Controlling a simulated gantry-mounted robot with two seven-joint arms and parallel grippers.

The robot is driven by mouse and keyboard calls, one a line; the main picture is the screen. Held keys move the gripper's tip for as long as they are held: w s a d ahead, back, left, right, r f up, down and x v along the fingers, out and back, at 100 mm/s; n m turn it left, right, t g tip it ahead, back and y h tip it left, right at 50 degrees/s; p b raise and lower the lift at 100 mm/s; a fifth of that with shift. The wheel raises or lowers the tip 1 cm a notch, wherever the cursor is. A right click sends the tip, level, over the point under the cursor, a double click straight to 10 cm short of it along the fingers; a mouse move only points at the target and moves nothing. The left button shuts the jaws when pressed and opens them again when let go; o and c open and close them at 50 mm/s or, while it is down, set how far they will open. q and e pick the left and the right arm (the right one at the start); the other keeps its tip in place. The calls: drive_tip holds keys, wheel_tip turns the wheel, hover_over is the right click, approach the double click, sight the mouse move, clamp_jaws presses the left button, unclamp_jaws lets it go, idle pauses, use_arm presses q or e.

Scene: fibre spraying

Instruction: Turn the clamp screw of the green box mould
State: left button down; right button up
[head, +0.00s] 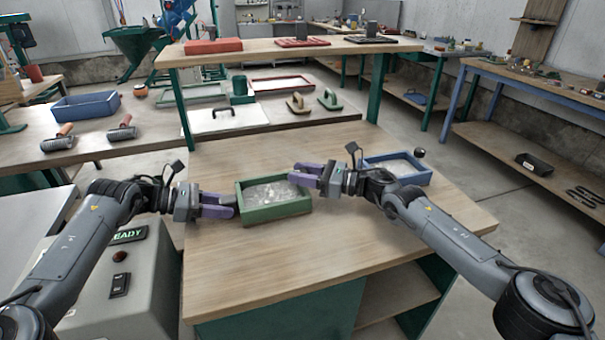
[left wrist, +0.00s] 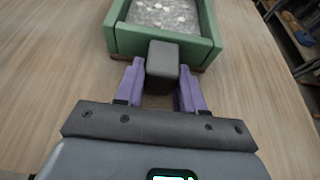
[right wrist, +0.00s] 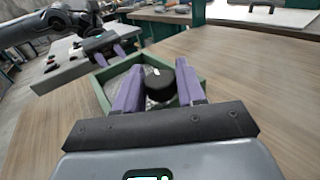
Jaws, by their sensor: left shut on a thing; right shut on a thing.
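The green box mould (head: 277,212), an open box with pale, glittery material inside, sits on the wooden table. My left gripper (head: 232,206) is at its left side. In the left wrist view its purple fingers are shut on a dark grey block handle (left wrist: 163,62) at the mould wall. My right gripper (head: 300,175) is at the mould's far right corner. In the right wrist view its fingers are shut on a round black clamp screw knob (right wrist: 187,84) with a white mark nearby. The screw's shaft is hidden.
A blue box mould (head: 398,178) stands behind my right arm, with a small black ball-like knob beside it. A raised shelf (head: 290,50) crosses the table's back. The front of the table is clear. A grey control box (head: 120,285) stands left.

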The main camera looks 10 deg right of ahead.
drive_tip(key=shift+m+t+h, duration=0.3)
drive_tip(key=shift+t, duration=0.1)
drive_tip(key=shift+a+m+t+h, duration=0.1)
drive_tip(key=shift+m+t+h, duration=2.6)
drive_tip(key=shift+t, duration=0.5)
drive_tip(key=o, duration=1)
drive_tip(key=shift+c, duration=0.2)
drive_tip(key=shift+s+h, duration=0.1)
drive_tip(key=shift+h, duration=0.2)
drive_tip(key=v, duration=1.2)
drive_tip(key=shift+f, duration=0.15)
